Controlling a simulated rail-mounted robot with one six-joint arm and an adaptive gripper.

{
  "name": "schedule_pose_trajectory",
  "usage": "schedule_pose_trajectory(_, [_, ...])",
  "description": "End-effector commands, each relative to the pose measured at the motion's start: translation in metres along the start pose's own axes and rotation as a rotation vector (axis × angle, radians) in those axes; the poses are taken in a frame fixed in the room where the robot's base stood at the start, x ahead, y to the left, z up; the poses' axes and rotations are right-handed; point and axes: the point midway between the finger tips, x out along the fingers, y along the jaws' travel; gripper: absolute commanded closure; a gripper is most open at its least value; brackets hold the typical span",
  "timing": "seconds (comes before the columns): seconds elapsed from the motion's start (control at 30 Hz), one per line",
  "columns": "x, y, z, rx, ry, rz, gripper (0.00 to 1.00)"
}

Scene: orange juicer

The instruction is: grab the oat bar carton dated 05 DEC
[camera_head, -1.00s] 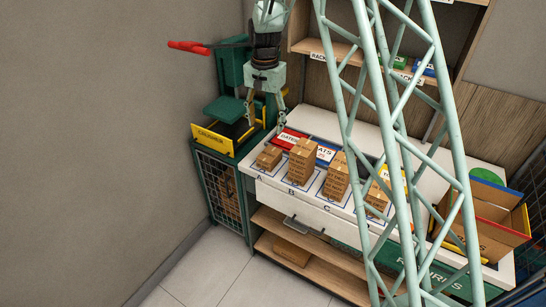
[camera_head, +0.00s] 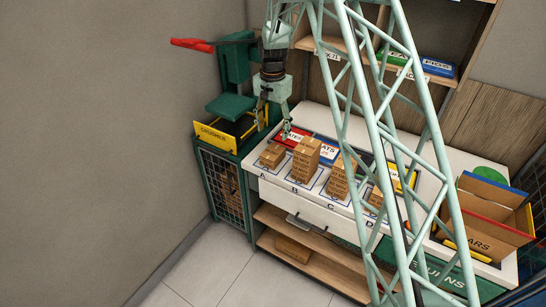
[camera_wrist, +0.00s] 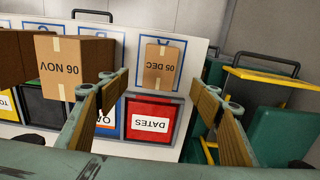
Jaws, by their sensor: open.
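The 05 DEC carton (camera_wrist: 161,67) is a small brown box with a tape strip. In the wrist view it stands alone on a blue-outlined pad behind the red DATES bin (camera_wrist: 150,121), its label upside down. It appears to be the low carton at spot A (camera_head: 272,155) in the head view. My gripper (camera_head: 275,124) is open and empty above and behind that carton. In the wrist view its fingers (camera_wrist: 163,88) spread either side of the carton's line of sight, clear of it. A carton labelled 06 NOV (camera_wrist: 62,66) is left of the left finger.
Taller carton stacks stand at B (camera_head: 304,160) and C (camera_head: 342,180), with more at D (camera_head: 376,197), partly covered. The green crusher (camera_head: 232,125) stands left of the counter. An open box (camera_head: 492,212) sits at right.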

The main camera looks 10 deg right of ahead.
Motion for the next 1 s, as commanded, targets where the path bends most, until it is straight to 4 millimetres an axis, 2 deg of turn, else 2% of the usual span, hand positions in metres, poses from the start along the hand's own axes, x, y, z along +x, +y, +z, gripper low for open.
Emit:
schedule_pose_trajectory(0.27, [0.015, 0.001, 0.001, 0.000, -0.002, 0.002, 0.42])
schedule_pose_trajectory(0.8, [0.074, 0.001, 0.000, 0.000, -0.001, 0.001, 0.42])
schedule_pose_trajectory(1.0, [0.084, 0.000, 0.000, 0.000, -0.001, 0.000, 0.42])
